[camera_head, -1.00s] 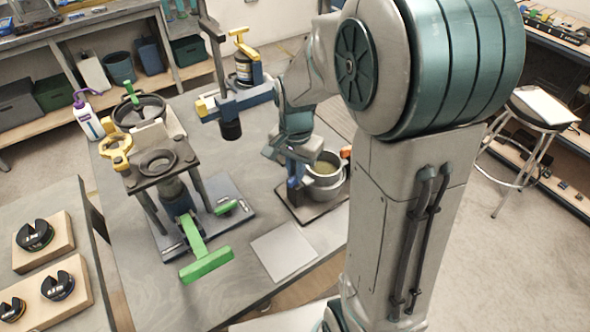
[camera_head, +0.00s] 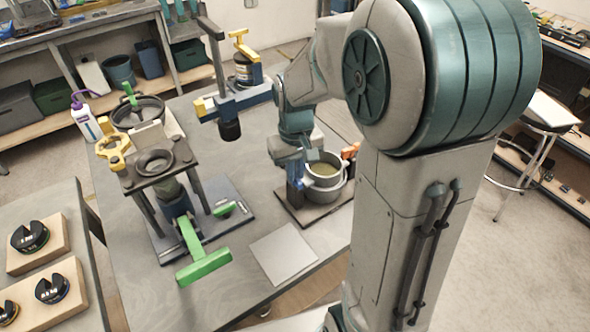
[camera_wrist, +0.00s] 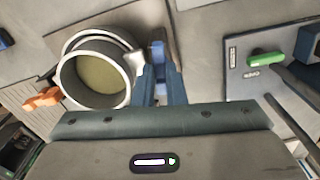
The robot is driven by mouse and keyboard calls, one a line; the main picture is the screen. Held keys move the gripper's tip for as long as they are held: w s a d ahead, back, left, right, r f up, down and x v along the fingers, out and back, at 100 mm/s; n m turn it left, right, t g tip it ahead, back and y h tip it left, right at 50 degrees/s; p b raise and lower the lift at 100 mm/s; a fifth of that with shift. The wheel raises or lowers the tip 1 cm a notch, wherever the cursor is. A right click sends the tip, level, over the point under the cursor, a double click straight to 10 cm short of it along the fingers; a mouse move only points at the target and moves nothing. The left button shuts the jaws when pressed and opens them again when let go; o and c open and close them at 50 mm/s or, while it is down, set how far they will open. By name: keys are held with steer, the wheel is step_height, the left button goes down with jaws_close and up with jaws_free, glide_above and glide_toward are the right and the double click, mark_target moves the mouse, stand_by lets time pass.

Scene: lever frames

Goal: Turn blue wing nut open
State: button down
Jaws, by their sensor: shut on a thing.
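The blue wing nut (camera_wrist: 158,48) shows in the wrist view between my blue finger pads, beside the metal pot (camera_wrist: 98,78). My gripper (camera_wrist: 160,72) is shut on it, and the fingers hide much of its shape. In the head view my gripper (camera_head: 294,172) reaches down at the left side of the pot (camera_head: 324,180), and the nut is hard to make out there. An orange wing handle (camera_wrist: 43,98) sits on the pot's opposite side; in the head view it shows at the pot's right (camera_head: 350,151).
A press with a green T-handle (camera_head: 204,265) stands left of the pot on the table. A blue-yellow clamp column (camera_head: 228,100) stands behind. A grey plate (camera_head: 284,255) lies in front. A green lever (camera_wrist: 266,59) shows right in the wrist view.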

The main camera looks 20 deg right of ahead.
mark_target(296, 177)
steer(key=shift+n, duration=1.1)
steer(key=c, duration=1.5)
jaws_free()
steer(key=shift+r, duration=0.1)
step_height(296, 177, up, 14)
steer(key=shift+f, duration=0.15)
